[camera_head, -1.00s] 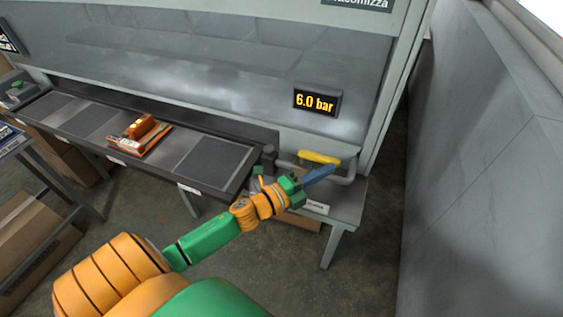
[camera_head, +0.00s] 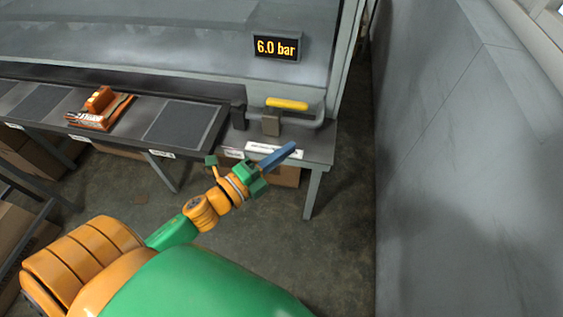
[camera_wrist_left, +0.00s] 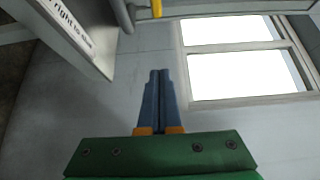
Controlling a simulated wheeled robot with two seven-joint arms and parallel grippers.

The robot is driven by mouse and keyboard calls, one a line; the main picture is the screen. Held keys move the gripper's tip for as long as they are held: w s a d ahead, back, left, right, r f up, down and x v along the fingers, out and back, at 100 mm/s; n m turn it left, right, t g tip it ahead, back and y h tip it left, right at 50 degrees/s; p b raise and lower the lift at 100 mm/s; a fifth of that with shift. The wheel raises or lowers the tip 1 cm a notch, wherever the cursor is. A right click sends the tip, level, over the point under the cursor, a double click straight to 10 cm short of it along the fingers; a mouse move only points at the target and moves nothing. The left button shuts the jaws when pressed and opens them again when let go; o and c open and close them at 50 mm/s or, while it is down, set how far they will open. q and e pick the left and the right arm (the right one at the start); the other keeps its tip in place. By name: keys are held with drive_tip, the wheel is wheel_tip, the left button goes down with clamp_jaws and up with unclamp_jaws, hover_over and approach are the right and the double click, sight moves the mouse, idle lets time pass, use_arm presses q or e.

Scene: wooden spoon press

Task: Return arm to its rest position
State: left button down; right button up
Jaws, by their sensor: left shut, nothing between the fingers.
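My left gripper (camera_head: 279,156) comes in from the left in the head view on a green and orange arm. Its blue fingers are shut, with nothing between them. They are in front of the bench edge, below the yellow lever (camera_head: 287,103). In the left wrist view the closed fingers (camera_wrist_left: 159,82) point toward a grey wall and a bright window. The yellow lever's end also shows at the top of that view (camera_wrist_left: 156,8). My right gripper is not in view.
The press bench (camera_head: 318,148) with a labelled end is close to the gripper. A pressure display (camera_head: 277,47) reads 6.0 bar. A grey wall (camera_head: 460,170) stands at right. Open floor (camera_head: 335,250) lies between.

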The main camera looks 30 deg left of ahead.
use_arm(q)
drive_tip(key=s+a+f+n+g+y, duration=0.2)
drive_tip(key=s+f+n, duration=0.15)
drive_tip(key=f, duration=0.45)
drive_tip(key=s+a+f+n+g+y, duration=0.2)
drive_tip(key=f+n, duration=0.2)
drive_tip(key=f, duration=0.4)
drive_tip(key=s+a+f+n+g+y, duration=0.2)
drive_tip(key=f+n, duration=0.2)
drive_tip(key=f, duration=0.4)
drive_tip(key=s+d+f+n+g, duration=0.2)
drive_tip(key=s+f+n+g, duration=0.2)
drive_tip(key=s+f, duration=0.4)
drive_tip(key=s+d+f+n+g, duration=0.2)
drive_tip(key=s+f+n+g, duration=0.2)
drive_tip(key=s+f, duration=0.5)
drive_tip(key=s+g, duration=0.1)
drive_tip(key=s, duration=0.5)
drive_tip(key=shift+s+g, duration=0.4)
drive_tip(key=shift+r, duration=0.1)
